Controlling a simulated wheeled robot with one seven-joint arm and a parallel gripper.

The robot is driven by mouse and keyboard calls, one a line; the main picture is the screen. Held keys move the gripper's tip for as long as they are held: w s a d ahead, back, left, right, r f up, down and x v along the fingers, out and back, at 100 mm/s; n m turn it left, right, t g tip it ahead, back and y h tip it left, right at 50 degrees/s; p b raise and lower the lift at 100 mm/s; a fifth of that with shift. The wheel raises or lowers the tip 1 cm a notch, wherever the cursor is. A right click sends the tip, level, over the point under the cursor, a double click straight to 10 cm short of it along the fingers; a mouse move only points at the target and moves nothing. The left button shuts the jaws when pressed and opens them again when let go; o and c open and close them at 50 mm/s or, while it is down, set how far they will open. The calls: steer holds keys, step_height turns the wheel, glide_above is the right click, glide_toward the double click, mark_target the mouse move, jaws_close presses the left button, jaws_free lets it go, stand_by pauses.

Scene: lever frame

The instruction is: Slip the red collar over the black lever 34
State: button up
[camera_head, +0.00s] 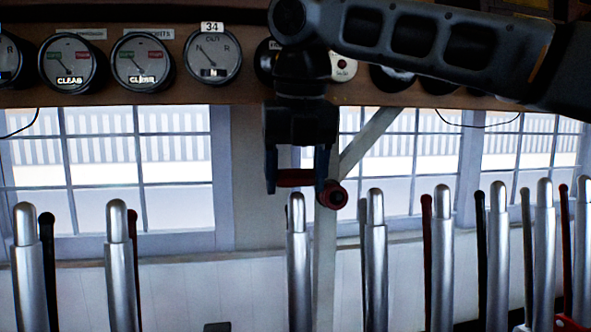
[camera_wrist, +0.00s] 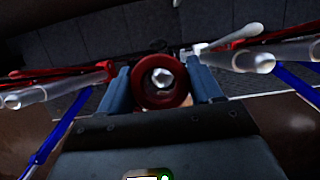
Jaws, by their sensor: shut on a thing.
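The red collar (camera_head: 295,178) is held between the two fingers of my gripper (camera_head: 297,185), which is shut on it. In the wrist view the collar (camera_wrist: 161,104) is a thick red ring seen from above, and a bright lever tip shows through its hole. In the head view a silver-handled lever (camera_head: 299,262) stands upright just below the collar, its rounded top slightly under the ring. I cannot read a number on this lever, and its lower part is out of view. A plate marked 34 (camera_head: 212,27) sits above a dial at upper left.
More silver-handled levers stand on both sides, the nearest at right (camera_head: 376,258) and another at left (camera_head: 118,258). A small red round thing (camera_head: 333,195) shows beside my right finger. Behind are windows and a wooden post. Dials (camera_head: 143,62) line the shelf above.

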mark_target(300, 170)
steer(key=shift+s+d+f, duration=0.1)
steer(key=shift+s+f, duration=0.05)
steer(key=shift+f, duration=0.65)
steer(key=shift+s+f, duration=0.1)
steer(key=shift+f, duration=0.65)
steer(key=shift+f, duration=0.35)
steer(key=shift+s+f, duration=0.15)
steer(key=shift+f, duration=0.45)
steer(key=o, duration=1)
steer(key=shift+o, duration=0.6)
steer(key=shift+r, duration=0.1)
steer(key=p+v, duration=0.9)
steer(key=shift+d, duration=0.1)
